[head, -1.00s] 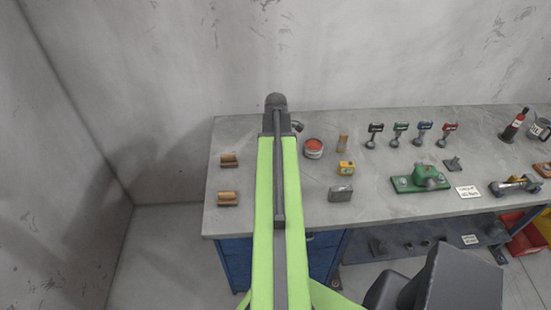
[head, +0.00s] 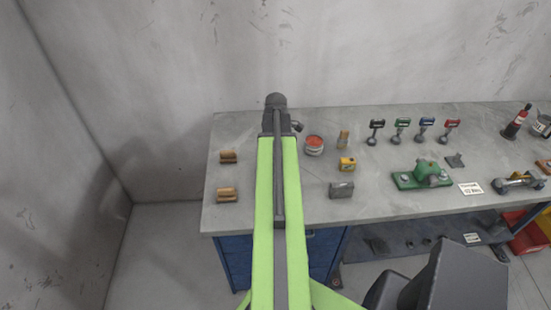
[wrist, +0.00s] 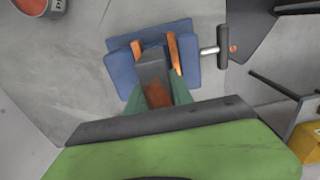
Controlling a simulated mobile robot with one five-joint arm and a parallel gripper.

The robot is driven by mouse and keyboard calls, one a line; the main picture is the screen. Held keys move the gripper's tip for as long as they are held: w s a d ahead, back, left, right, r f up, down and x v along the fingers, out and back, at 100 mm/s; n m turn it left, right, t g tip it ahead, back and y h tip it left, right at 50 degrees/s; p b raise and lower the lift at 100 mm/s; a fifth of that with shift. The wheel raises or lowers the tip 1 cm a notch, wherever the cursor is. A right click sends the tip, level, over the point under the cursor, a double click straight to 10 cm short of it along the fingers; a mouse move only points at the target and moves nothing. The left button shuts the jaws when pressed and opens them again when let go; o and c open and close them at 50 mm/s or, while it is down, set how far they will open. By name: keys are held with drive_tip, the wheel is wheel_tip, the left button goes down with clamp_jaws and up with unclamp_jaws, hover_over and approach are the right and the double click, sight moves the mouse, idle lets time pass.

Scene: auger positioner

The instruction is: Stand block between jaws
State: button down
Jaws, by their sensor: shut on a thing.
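In the wrist view, a grey block (wrist: 153,70) with a rusty brown patch is held by my gripper (wrist: 152,92), whose dark green fingers close on its near part. A blue vise (wrist: 121,72) lies beneath and around it, with orange jaws (wrist: 174,53) on either side of the block's far part. I cannot tell whether the block touches the jaws or rests on the vise. A T-shaped handle (wrist: 212,50) sticks out at the vise's right. In the head view, my arm hides the block, my gripper and most of the vise.
The bench (head: 255,135) carries two wooden pieces (head: 227,195) at left. Right of my arm stand a red tin (head: 314,145), a yellow box (head: 347,164) and a grey metal block (head: 341,189). A green fixture (head: 422,175) and several coloured-handled tools (head: 426,126) stand farther right.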

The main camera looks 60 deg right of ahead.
drive_tip(key=shift+f+b, duration=1)
drive_tip(key=c, duration=1)
unclamp_jaws()
drive_tip(key=shift+c, duration=0.2)
drive_tip(key=shift+r, duration=0.1)
wheel_tip(320, 180, up, 17)
drive_tip(key=p, duration=1.7)
drive_tip(key=shift+r, duration=0.15)
drive_tip(key=shift+a, duration=0.1)
